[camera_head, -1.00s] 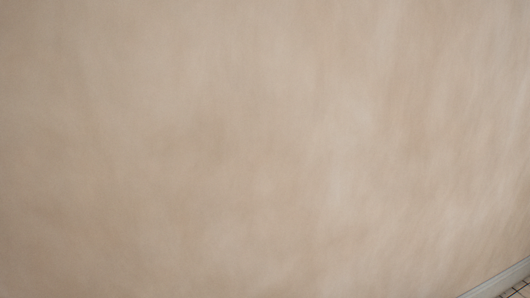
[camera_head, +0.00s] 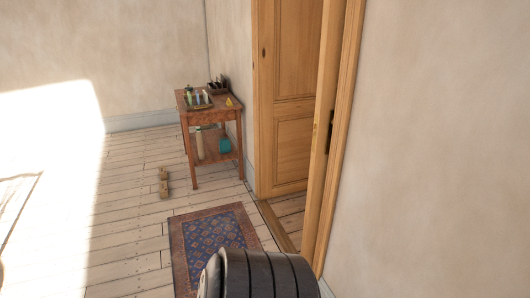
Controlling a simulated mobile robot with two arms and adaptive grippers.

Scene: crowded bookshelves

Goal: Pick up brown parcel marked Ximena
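Two small brown blocks (camera_head: 164,189) lie on the plank floor left of a side table. They are too small for me to tell whether either is a parcel or bears a name. I cannot make out any parcel marked Ximena. Neither of my grippers is in view.
The wooden side table (camera_head: 212,163) stands against the wall, with a tray of small items (camera_head: 199,101) and a dark box (camera_head: 217,87) on top. A blue-red rug (camera_head: 217,238) lies before a wooden door (camera_head: 292,150) at a doorway. The left floor is mostly clear.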

